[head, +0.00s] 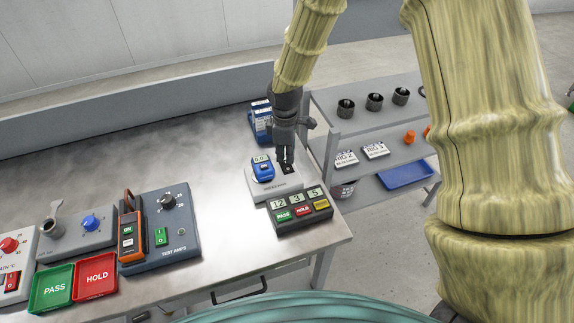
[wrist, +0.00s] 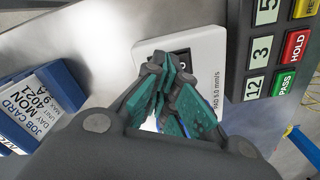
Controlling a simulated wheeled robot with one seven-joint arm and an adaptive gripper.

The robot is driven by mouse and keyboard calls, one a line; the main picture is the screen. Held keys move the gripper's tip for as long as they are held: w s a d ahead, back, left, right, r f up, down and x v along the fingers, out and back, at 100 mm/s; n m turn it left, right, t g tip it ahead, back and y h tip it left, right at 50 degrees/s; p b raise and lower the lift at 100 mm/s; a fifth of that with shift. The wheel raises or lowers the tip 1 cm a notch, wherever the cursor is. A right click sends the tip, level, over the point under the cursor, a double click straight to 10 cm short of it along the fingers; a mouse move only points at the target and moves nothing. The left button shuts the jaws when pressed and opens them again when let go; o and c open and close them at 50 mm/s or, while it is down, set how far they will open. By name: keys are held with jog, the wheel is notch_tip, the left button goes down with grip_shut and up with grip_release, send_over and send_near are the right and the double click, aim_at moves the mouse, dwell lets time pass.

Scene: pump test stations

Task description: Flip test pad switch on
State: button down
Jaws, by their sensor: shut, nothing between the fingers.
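The test pad (head: 262,192) is a pale plate near the right end of the metal bench. A blue meter reading 0.0 (head: 263,169) sits on it. In the wrist view the pad (wrist: 212,62) carries a label with "PAD 5.0 mm/s". The pad's black switch (head: 289,169) is on the pad's right side, and its dark housing shows in the wrist view (wrist: 182,54). My gripper (head: 287,160) is shut and empty, pointing down at the switch. Its fingertips (wrist: 168,68) partly cover the switch, so I cannot tell its setting or whether they touch it.
A panel with 12, 3, 5 and PASS and HOLD buttons (head: 299,208) stands in front of the pad. A blue job card holder (head: 259,122) stands behind. The TEST AMPS box (head: 180,243) is left, with clear bench between. A shelf (head: 355,125) is to the right.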

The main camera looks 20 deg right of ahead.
aim_at(285, 162)
jog(key=shift+f, duration=0.4)
dwell(0.3)
jog(key=shift+r, duration=0.1)
jog(key=shift+r+p, duration=2.75)
jog(key=shift+r, duration=0.65)
jog(key=shift+r, duration=0.1)
